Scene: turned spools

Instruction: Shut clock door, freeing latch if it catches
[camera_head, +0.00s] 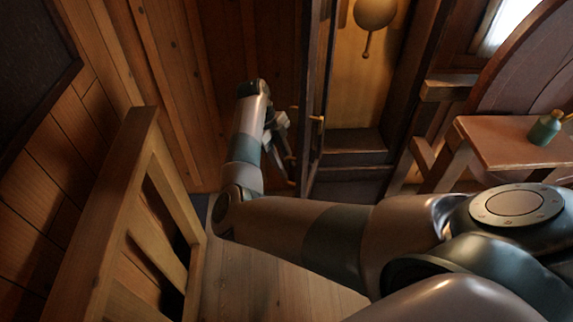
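The tall wooden clock stands at top centre with its case open. Its round brass pendulum (375,14) hangs inside. The clock door (317,70) stands open at the left of the case, seen nearly edge-on, with a small brass latch or handle (317,120) on it. My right arm reaches across from the right, and my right gripper (286,148) is just left of the door, close to it. Its fingertips are small and dark, so I cannot tell whether they are open or touch the door. My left gripper is out of view.
A wooden chair or bench with a slatted back (135,200) stands at the left, close to my arm. A small table (485,140) with a green bottle (545,128) stands at the right. Panelled wall (190,90) lies behind my gripper.

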